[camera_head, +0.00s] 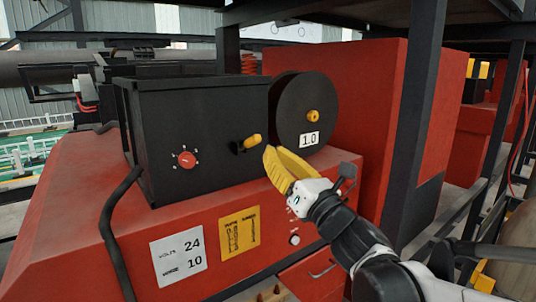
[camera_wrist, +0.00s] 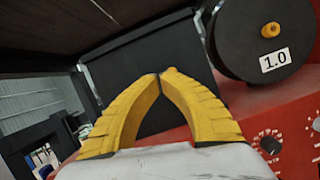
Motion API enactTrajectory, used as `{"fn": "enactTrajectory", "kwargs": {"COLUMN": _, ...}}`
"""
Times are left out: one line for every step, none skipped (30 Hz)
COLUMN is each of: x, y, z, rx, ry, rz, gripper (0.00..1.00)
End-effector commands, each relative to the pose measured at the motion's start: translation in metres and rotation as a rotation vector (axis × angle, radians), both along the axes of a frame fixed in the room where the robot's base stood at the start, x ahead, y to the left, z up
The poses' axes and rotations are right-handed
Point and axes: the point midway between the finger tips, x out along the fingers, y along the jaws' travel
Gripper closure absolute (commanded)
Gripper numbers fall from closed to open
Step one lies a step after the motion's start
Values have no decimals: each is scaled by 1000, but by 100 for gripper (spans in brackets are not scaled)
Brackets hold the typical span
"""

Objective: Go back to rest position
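My gripper (camera_head: 270,151) has yellow fingers and reaches in from the lower right in the head view. Its tips are just right of a yellow lever (camera_head: 251,142) on the front of a black box (camera_head: 205,125), with a small gap showing between them. In the wrist view the two fingers of my gripper (camera_wrist: 160,76) arch together and meet at the tips, with nothing seen between them. A bit of yellow shows just behind the tips there, likely the lever, mostly hidden. The black box (camera_wrist: 125,65) fills the middle behind the fingers.
A black reel marked 1.0 (camera_head: 305,112) stands right of the box. Both sit on a red machine (camera_head: 90,225) with a red dial (camera_head: 184,159) on the box front and labels below. A dark upright post (camera_head: 412,125) stands close right of my arm.

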Motion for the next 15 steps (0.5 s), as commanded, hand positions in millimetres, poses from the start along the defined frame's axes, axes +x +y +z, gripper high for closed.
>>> {"fn": "enactTrajectory", "kwargs": {"x": 0, "y": 0, "z": 0, "rx": 0, "ry": 0, "rz": 0, "gripper": 100}}
{"fn": "enactTrajectory", "kwargs": {"x": 0, "y": 0, "z": 0, "rx": 0, "ry": 0, "rz": 0, "gripper": 100}}
{"fn": "enactTrajectory", "kwargs": {"x": 0, "y": 0, "z": -1, "rx": 3, "ry": 2, "rz": -1, "gripper": 100}}
{"fn": "enactTrajectory", "kwargs": {"x": 0, "y": -2, "z": -3, "rx": 10, "ry": 9, "rz": -3, "gripper": 100}}
{"fn": "enactTrajectory", "kwargs": {"x": 0, "y": -4, "z": -6, "rx": 27, "ry": 24, "rz": -8, "gripper": 100}}
{"fn": "enactTrajectory", "kwargs": {"x": 1, "y": -11, "z": -13, "rx": 68, "ry": 55, "rz": -19, "gripper": 100}}
{"fn": "enactTrajectory", "kwargs": {"x": 1, "y": -18, "z": -21, "rx": 112, "ry": 90, "rz": -30, "gripper": 100}}
{"fn": "enactTrajectory", "kwargs": {"x": 2, "y": -27, "z": -31, "rx": 173, "ry": 137, "rz": -44, "gripper": 100}}
{"fn": "enactTrajectory", "kwargs": {"x": 2, "y": -42, "z": -49, "rx": 276, "ry": 213, "rz": -70, "gripper": 100}}
{"fn": "enactTrajectory", "kwargs": {"x": 1, "y": -55, "z": -66, "rx": 369, "ry": 278, "rz": -92, "gripper": 100}}
{"fn": "enactTrajectory", "kwargs": {"x": 0, "y": -69, "z": -84, "rx": 473, "ry": 345, "rz": -118, "gripper": 100}}
{"fn": "enactTrajectory", "kwargs": {"x": -4, "y": -87, "z": -112, "rx": 623, "ry": 437, "rz": -153, "gripper": 100}}
{"fn": "enactTrajectory", "kwargs": {"x": -9, "y": -101, "z": -133, "rx": 741, "ry": 504, "rz": -181, "gripper": 100}}
{"fn": "enactTrajectory", "kwargs": {"x": -14, "y": -113, "z": -156, "rx": 863, "ry": 567, "rz": -210, "gripper": 100}}
{"fn": "enactTrajectory", "kwargs": {"x": -22, "y": -128, "z": -185, "rx": 1021, "ry": 645, "rz": -249, "gripper": 100}}
